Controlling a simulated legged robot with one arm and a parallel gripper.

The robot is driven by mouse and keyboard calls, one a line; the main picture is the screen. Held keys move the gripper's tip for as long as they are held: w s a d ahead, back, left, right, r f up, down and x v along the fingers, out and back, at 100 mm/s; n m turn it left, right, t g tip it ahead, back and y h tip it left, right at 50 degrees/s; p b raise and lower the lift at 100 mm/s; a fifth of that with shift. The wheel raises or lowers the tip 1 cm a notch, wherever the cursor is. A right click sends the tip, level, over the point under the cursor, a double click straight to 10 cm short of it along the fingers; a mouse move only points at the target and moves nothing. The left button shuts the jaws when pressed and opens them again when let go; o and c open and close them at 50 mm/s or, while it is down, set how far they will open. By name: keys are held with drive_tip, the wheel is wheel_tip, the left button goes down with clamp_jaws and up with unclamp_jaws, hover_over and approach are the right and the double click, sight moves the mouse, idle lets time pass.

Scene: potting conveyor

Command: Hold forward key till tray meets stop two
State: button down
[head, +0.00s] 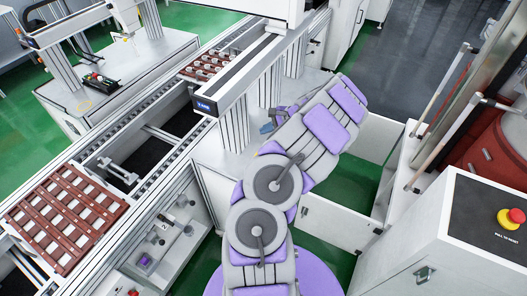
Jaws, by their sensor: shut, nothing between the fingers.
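A brown-red slatted tray with pale cells (38,222) lies on the conveyor (150,128) at the lower left. A second similar tray (205,67) sits farther up the line, partly under a white gantry. A side panel (172,250) along the conveyor's near side carries small buttons and knobs, among them a purple one (145,261) and a red one (133,292). I cannot tell which is the forward key, nor pick out stop two. My gripper (267,127) shows small and partly hidden by my arm, beside the machine's white side. It is shut and empty, well apart from the panel.
A white bench (110,100) with a small dark control box (100,82) stands behind the conveyor. A white cabinet with a red emergency button (511,217) is at the right. A low white wall (335,222) and green floor lie right of my arm.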

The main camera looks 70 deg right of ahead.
drive_tip(key=shift+f, duration=0.1)
wheel_tip(320, 180, down, 7)
drive_tip(key=b, duration=0.5)
drive_tip(key=shift+b, duration=0.35)
drive_tip(key=shift+f, duration=0.8)
drive_tip(key=shift+f, duration=0.15)
idle(0.9)
drive_tip(key=shift+f, duration=0.2)
drive_tip(key=shift+f, duration=0.4)
idle(0.6)
drive_tip(key=shift+r, duration=0.2)
idle(0.8)
drive_tip(key=shift+r+p, duration=0.65)
drive_tip(key=shift+r, duration=0.1)
